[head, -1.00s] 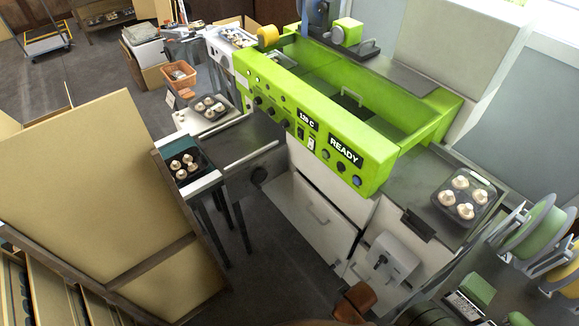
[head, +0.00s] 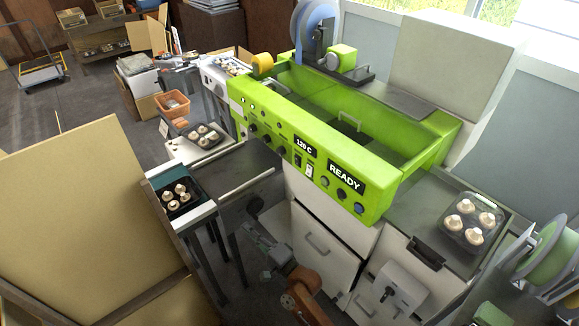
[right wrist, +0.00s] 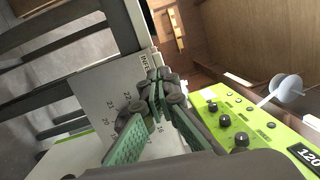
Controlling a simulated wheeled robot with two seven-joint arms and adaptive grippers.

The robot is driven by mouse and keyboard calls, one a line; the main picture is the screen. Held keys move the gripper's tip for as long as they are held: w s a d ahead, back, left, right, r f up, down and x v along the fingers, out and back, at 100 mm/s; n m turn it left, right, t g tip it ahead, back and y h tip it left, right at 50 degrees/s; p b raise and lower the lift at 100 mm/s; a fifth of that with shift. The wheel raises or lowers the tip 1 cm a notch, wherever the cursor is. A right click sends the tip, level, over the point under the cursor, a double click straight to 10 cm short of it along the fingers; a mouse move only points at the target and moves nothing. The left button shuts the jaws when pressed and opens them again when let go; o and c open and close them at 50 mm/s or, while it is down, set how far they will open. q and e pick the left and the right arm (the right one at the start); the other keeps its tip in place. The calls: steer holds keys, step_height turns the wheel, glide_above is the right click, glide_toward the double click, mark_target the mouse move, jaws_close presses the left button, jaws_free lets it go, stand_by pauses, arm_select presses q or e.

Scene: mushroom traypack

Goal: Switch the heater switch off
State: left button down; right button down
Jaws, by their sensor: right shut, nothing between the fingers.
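The green machine's front panel (head: 270,120) carries a "120 C" display (head: 305,146), a "READY" display (head: 345,176), several knobs and two small rocker switches. One rocker (head: 298,159) looks dark and the other (head: 309,171) light. Their labels are too small to read, so I cannot tell which is the heater's. My right gripper (head: 258,232) is shut and empty, low in front of the panel and apart from it. In the right wrist view its green-padded fingers (right wrist: 156,88) meet; panel knobs (right wrist: 240,140) show to their right, while the rockers are out of sight. My left gripper is not in view.
A tray of mushrooms (head: 498,241) sits on the machine's right end. Another tray (head: 163,191) stands on the left conveyor end, with a third (head: 186,136) behind. A large cardboard panel (head: 80,210) fills the left. White cabinet doors (head: 325,235) lie below the panel.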

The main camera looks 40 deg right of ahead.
steer(key=w+d+r+m+t+h, duration=0.3)
steer(key=w+r+m+t+h, duration=0.25)
steer(key=r+m, duration=0.5)
steer(key=w+d+r+m+g+h, duration=0.1)
steer(key=d+r+m+g+h, duration=0.2)
steer(key=m+h, duration=0.55)
steer(key=d+r+m+g+h, duration=0.2)
steer(key=m+g+h, duration=0.3)
steer(key=m, duration=0.6)
steer(key=w+d+r+m+g+h, duration=0.1)
steer(key=d+r+m+g+h, duration=0.2)
steer(key=m+h, duration=0.5)
steer(key=s+f+m+g+y, duration=0.1)
steer(key=m+g, duration=0.3)
steer(key=m, duration=0.1)
steer(key=s+f+m+g+y, duration=0.1)
steer(key=f+m+g, duration=0.1)
steer(key=m+g, duration=0.2)
steer(key=s+f+m+g+y, duration=0.1)
steer(key=m+g, duration=0.3)
steer(key=m, duration=0.4)
steer(key=shift+s+a+f+y, duration=0.1)
steer(key=shift+a+f+y, duration=0.2)
steer(key=shift+f, duration=0.15)
steer(key=shift+d, duration=0.1)
